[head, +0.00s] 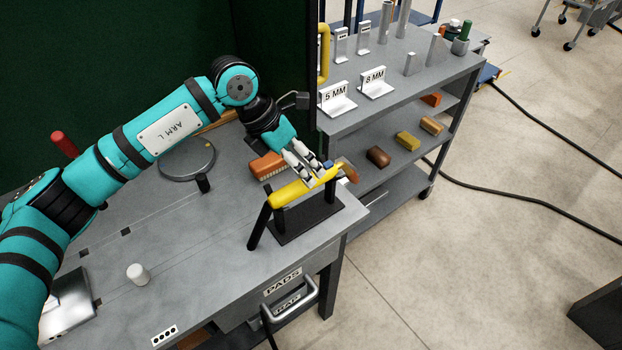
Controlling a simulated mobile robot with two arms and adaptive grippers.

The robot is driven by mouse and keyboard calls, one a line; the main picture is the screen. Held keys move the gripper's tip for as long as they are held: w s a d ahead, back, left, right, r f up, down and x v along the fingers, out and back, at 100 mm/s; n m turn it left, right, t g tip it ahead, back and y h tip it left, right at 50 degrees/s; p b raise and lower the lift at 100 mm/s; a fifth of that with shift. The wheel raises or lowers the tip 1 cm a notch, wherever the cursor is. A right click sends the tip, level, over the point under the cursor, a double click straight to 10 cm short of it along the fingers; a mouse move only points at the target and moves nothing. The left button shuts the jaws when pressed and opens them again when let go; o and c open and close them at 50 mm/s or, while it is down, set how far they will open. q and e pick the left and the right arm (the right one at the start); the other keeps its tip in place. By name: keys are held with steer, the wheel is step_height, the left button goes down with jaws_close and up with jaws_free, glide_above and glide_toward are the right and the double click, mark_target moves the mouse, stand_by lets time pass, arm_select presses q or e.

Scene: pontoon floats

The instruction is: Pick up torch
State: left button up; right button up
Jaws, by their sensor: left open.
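The torch (285,196) has a yellow body and lies on a black stand (308,226) near the right corner of the grey workbench. A black bar slants down from its near left end; I cannot tell whether it belongs to torch or stand. My left gripper (314,178) comes down from the upper left, with its pale fingers open at the far right part of the yellow body. Whether the fingers touch it is unclear. A small blue part shows by the fingertips. My right gripper is not in view.
The workbench (190,250) carries a round grey plate (187,159), a brush-like orange block (267,165) and a white cylinder (138,274). A grey shelf rack (405,95) with labelled blocks stands close on the right. A dark green panel (100,60) rises behind.

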arm_select(q)
steer(key=shift+d+f, duration=0.15)
steer(key=shift+f, duration=0.05)
steer(key=p+x, duration=0.2)
steer(key=x, duration=0.2)
steer(key=shift+f, duration=0.45)
steer(key=shift+c, duration=0.5)
jaws_close()
steer(key=shift+w+r, duration=0.1)
steer(key=shift+w, duration=0.05)
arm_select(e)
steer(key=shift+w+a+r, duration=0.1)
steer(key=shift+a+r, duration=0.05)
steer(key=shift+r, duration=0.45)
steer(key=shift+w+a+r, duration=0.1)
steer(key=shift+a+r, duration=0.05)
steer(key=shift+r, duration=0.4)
